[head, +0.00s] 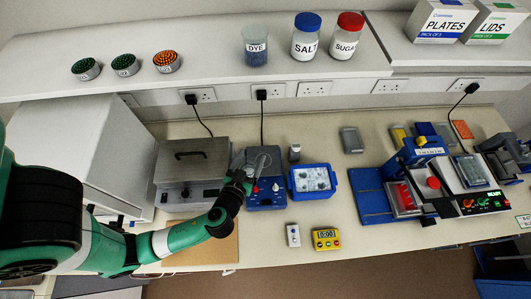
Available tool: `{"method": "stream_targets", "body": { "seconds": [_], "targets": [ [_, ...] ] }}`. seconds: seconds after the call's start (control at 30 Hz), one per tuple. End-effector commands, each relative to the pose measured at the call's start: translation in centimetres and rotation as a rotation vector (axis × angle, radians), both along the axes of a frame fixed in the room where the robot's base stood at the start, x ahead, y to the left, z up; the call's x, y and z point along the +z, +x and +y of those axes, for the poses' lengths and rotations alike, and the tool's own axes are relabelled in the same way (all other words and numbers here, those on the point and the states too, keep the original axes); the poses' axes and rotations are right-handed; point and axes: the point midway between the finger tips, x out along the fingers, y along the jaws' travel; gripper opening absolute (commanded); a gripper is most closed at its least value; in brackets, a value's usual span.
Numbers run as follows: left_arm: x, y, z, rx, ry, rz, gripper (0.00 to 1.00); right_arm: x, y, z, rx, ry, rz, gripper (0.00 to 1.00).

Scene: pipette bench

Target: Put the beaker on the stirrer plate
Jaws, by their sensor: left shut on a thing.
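The stirrer plate (266,202) is a blue unit with knobs on its front, standing on the bench left of centre. A small clear beaker (263,162) shows over its rear part. My left gripper (248,176) reaches in from the left at the stirrer's left side and is shut on the beaker. The gripper covers part of the beaker's left side. I cannot tell whether the beaker's base touches the plate or is just above it. My right gripper is not in view.
A grey lidded bath (190,165) stands close left of the stirrer, and a blue tub (313,193) close right. A white remote (293,235) and yellow timer (326,239) lie in front. A blue press-like station (373,197) stands further right. A shelf (215,75) runs behind.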

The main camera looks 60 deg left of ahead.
Motion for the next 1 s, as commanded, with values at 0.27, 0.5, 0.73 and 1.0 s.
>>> {"method": "stream_targets", "body": {
  "seconds": [0.27, 0.5, 0.73, 1.0],
  "targets": [
    [-3.1, 3.0, 2.8, 0.002, 0.000, -0.013, 0.15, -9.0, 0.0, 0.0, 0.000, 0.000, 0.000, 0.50],
    [-6.3, 6.9, 6.4, -0.001, 0.003, -0.002, 0.15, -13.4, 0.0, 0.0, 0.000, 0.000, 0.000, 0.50],
    [-8.4, 8.6, 7.8, -0.004, 0.003, -0.002, 0.15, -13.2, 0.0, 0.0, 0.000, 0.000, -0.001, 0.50],
    [-11.0, 9.1, 8.2, -0.005, 0.002, 0.003, 0.15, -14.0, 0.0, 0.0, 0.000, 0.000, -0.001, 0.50]
  ]
}}
